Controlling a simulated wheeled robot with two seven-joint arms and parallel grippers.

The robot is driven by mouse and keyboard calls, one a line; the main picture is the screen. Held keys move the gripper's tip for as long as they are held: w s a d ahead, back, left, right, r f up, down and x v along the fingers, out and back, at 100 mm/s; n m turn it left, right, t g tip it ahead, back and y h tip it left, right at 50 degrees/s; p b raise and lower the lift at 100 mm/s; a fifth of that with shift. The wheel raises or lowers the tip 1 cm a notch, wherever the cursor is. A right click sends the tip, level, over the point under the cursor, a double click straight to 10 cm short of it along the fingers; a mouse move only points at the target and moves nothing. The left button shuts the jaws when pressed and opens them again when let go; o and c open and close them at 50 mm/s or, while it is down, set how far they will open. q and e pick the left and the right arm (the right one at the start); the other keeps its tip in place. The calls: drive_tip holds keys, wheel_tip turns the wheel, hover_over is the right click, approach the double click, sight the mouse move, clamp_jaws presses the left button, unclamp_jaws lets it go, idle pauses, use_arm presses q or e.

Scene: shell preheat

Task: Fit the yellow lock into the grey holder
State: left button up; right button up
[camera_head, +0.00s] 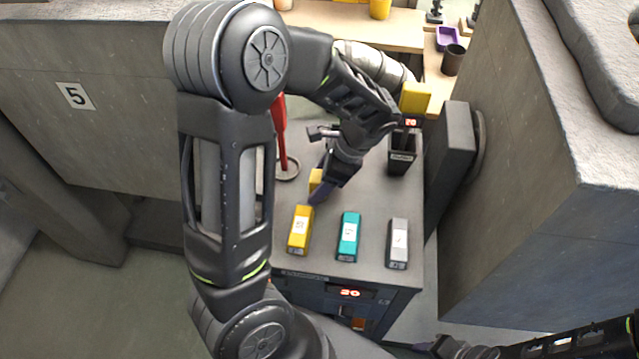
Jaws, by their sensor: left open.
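A small yellow piece (316,179), which may be the yellow lock, shows beside the fingers of my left gripper (322,190). This gripper is open and points down over the grey counter, partly hiding the piece. Whether they touch cannot be told. In front of it lie a yellow block (300,230), a teal block (348,236) and a grey block (398,244), each with a white label. The grey block may be the grey holder, but I cannot be sure. My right gripper (428,347) is at the bottom edge, far from the blocks, and its jaws are unclear.
A dark open box (402,158) stands at the counter's back right, below a yellow part (415,97). A red upright stand (283,140) is at the left. A dark panel (450,150) and concrete wall bound the right. The counter's middle right is clear.

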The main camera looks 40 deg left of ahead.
use_arm(q)
drive_tip(key=shift+c, duration=0.4)
clamp_jaws()
